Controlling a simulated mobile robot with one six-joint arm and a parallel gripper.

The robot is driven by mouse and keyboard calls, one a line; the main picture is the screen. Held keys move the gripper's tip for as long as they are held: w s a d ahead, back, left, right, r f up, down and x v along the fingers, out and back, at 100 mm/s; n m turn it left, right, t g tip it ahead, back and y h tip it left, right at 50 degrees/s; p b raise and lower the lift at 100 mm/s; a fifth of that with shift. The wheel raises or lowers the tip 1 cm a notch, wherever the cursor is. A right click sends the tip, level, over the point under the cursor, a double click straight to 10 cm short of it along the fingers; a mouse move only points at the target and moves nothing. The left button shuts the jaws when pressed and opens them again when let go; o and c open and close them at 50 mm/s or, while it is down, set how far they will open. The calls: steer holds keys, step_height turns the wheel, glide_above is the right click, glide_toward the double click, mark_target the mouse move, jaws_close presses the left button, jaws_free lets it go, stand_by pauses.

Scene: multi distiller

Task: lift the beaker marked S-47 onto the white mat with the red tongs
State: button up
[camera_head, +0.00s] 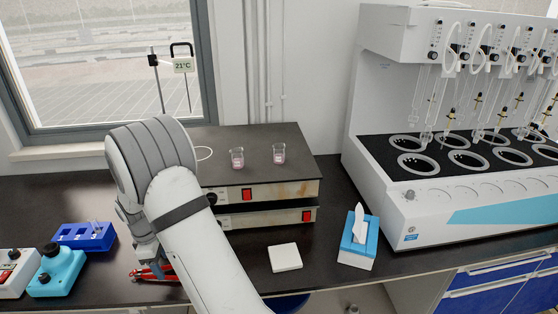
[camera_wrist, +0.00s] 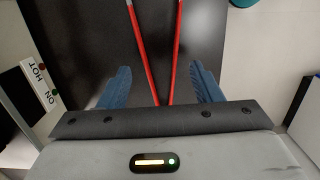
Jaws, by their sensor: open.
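The red tongs (camera_head: 152,273) lie on the dark bench at the front left, partly hidden by my arm. In the wrist view the tongs (camera_wrist: 172,60) show as two red arms that draw together between my fingers. My gripper (camera_wrist: 160,72) is open, its blue fingers on either side of the tongs, with gaps on both sides. Two small beakers with pinkish contents stand on the dark top of the hot plate, one on the left (camera_head: 237,159) and one on the right (camera_head: 279,154); I cannot read their marks. The white mat (camera_head: 285,258) lies bare on the bench.
The hot plate (camera_head: 262,178) has a second unit under it. A tissue box (camera_head: 357,240) stands right of the mat, before the large white distiller (camera_head: 400,205). A blue rack (camera_head: 84,237) and a cyan control box (camera_head: 57,271) stand at the left. A 21°C display (camera_head: 184,65) hangs behind.

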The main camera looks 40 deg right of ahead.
steer(key=shift+s+d+f+b, duration=0.15)
steer(key=shift+f+b, duration=0.7)
steer(key=shift+f, duration=0.9)
steer(key=shift+c, duration=0.6)
steer(key=c, duration=0.6)
steer(key=shift+r, duration=0.15)
step_height(320, 180, up, 12)
steer(key=p, duration=0.7)
steer(key=shift+p, duration=0.4)
